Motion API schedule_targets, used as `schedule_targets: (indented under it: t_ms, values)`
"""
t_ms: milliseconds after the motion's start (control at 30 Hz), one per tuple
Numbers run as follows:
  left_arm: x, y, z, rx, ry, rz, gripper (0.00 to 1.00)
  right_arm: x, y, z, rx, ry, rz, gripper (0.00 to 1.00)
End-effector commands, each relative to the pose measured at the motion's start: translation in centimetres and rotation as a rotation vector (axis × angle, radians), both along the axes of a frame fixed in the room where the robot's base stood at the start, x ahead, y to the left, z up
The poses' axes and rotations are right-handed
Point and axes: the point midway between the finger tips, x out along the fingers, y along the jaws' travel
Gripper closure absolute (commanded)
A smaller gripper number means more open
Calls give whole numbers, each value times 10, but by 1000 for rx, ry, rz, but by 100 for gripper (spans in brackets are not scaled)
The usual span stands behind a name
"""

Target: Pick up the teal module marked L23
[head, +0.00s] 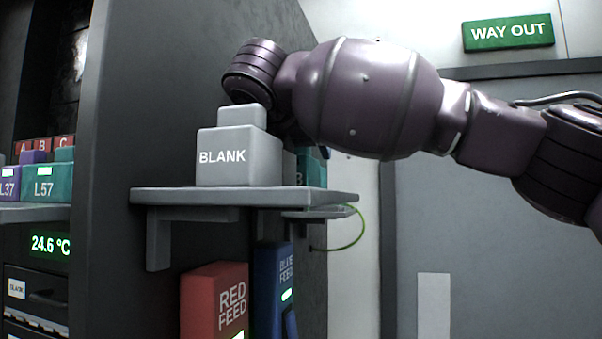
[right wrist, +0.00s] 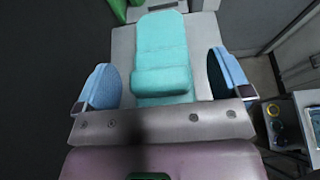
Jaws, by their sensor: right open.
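A teal module (head: 312,170) stands on the grey wall shelf, mostly hidden behind the BLANK block; only the end of its marking, which looks like a 3, shows. In the right wrist view a teal module (right wrist: 161,52) lies between the two blue fingers of my right gripper (right wrist: 164,80). The gripper is open, with a gap on each side of the module. In the head view my right arm reaches in from the right above the shelf, and its fingers are mostly hidden behind the BLANK block. My left gripper is not in view.
The grey BLANK block (head: 238,158) stands at the front of the shelf (head: 170,196). RED FEED (head: 208,310) and a blue feed unit (head: 272,300) are below. Another teal module, L57 (head: 45,184), sits at far left. A thin green cable (head: 360,232) loops by the shelf.

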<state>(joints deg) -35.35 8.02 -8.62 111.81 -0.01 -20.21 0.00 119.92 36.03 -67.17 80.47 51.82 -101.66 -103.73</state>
Motion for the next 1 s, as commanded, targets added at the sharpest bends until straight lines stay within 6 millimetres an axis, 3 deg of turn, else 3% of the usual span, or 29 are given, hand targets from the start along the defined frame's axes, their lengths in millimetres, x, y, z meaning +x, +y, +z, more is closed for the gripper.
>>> schedule_targets:
  t_ms: [167, 567, 833, 1000]
  values:
    - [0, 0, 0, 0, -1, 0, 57, 0, 0, 0, 0, 0, 0, 4]
    - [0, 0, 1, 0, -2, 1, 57, 0, 0, 0, 0, 0, 0, 64]
    - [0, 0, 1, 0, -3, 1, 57, -1, 0, 3, 1, -2, -1, 64]
    - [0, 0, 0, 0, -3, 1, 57, -1, 1, 18, 3, -4, -2, 64]
